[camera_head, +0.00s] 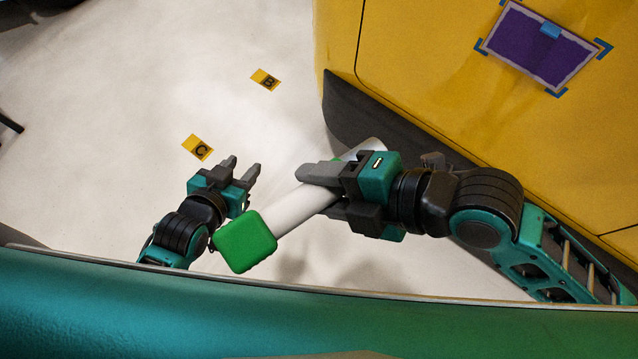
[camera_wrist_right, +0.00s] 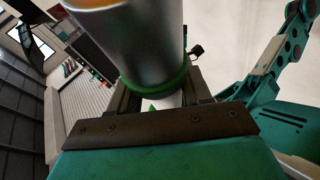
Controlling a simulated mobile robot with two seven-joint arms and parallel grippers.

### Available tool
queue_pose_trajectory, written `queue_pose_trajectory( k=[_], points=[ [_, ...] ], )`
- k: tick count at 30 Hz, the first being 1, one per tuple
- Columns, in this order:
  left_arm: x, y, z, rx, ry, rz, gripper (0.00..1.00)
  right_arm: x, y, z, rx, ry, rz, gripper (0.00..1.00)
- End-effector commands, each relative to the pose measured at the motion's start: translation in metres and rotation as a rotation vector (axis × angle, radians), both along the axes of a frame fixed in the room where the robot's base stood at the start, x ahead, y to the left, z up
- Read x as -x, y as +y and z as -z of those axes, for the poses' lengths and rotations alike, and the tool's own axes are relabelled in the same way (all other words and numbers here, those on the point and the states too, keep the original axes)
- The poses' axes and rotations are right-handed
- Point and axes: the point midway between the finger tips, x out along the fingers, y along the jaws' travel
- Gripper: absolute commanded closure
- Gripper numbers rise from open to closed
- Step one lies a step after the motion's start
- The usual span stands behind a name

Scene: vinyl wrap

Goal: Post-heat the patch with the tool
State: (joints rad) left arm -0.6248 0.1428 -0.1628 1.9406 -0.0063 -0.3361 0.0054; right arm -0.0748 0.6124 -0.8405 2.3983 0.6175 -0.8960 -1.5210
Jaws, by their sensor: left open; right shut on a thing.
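The purple patch (camera_head: 538,48) lies on the yellow panel at the upper right, with a pale border, blue corner marks and a small light-blue piece on its top edge. My right gripper (camera_head: 322,188) is shut on the tool (camera_head: 290,212), a white cylinder with a green block-shaped end at the lower left. The tool is tilted and apart from the patch. In the right wrist view the tool's silvery barrel (camera_wrist_right: 135,45) with a green ring rises between the fingers, its open end glowing orange at the top edge. My left gripper (camera_head: 243,167) is open and empty, left of the tool.
The yellow vehicle body (camera_head: 430,60) fills the upper right, with a dark lower trim (camera_head: 365,120) near my right gripper. Floor markers B (camera_head: 265,80) and C (camera_head: 197,148) lie on the pale floor, which is otherwise mostly clear at left.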

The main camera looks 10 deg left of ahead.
Motion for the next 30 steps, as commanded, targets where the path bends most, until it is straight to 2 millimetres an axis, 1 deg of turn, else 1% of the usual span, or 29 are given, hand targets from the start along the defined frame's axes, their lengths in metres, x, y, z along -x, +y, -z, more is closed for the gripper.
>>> queue_pose_trajectory(
  k=[25,30],
  points=[
    [0.000,0.000,0.003,0.000,0.000,0.000,0.57,-0.103,-0.118,-0.001,0.001,-0.007,0.005,1.00],
    [0.000,0.000,0.010,0.000,0.000,0.000,0.57,-0.121,-0.139,0.000,0.002,-0.008,0.004,1.00]
  ],
)
